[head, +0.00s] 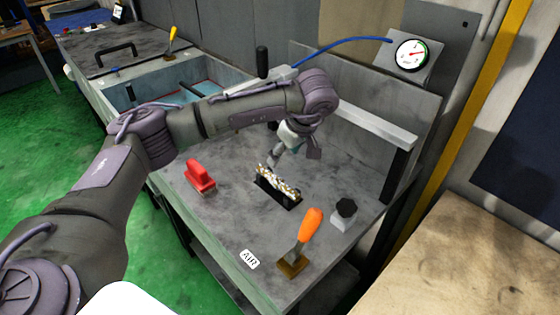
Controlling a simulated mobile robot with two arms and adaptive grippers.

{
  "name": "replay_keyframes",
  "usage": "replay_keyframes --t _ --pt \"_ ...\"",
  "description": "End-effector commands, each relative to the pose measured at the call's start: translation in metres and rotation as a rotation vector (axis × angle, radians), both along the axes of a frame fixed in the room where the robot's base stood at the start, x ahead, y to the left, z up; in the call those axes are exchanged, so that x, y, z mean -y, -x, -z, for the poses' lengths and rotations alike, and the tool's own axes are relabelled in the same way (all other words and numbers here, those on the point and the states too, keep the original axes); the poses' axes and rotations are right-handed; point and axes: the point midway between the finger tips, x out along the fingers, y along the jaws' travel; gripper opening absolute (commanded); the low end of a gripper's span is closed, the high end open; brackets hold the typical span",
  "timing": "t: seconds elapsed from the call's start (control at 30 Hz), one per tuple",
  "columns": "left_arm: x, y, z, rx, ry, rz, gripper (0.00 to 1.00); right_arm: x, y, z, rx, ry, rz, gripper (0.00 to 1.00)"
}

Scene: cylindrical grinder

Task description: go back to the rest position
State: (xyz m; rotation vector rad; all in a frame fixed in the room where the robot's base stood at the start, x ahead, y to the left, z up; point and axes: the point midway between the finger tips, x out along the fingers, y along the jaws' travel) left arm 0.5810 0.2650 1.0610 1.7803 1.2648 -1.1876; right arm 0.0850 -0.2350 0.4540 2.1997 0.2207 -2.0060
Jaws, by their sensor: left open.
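My left arm comes in from the lower left and reaches over the grey bench (225,215). My left gripper (273,160) points down at the far side of a metallic shaft-like part (280,186) with gold and white sections. That part lies on a black holder (272,192) on the bench. The gripper's fingertips are small in the view and look close to the part's left end; I cannot tell whether they touch it. The gripper is open. My right gripper is out of view.
A pressure gauge (410,55) with a blue hose is at the back. A wooden table (465,265) is at the right. Green floor is free at the left.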

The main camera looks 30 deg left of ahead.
Motion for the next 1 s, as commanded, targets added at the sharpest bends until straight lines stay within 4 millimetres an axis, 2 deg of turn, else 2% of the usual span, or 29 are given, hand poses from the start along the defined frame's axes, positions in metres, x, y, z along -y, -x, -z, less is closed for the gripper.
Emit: replay_keyframes --t 0.1,0.63,1.0 --pt "0.002 0.001 -0.005 0.001 0.001 0.0 0.66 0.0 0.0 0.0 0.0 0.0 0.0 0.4" --pt "0.002 0.001 -0.008 0.0 0.0 0.0 0.66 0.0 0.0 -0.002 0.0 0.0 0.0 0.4" --pt "0.002 0.001 -0.068 0.0 0.0 0.0 0.66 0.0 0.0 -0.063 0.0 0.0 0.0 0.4"
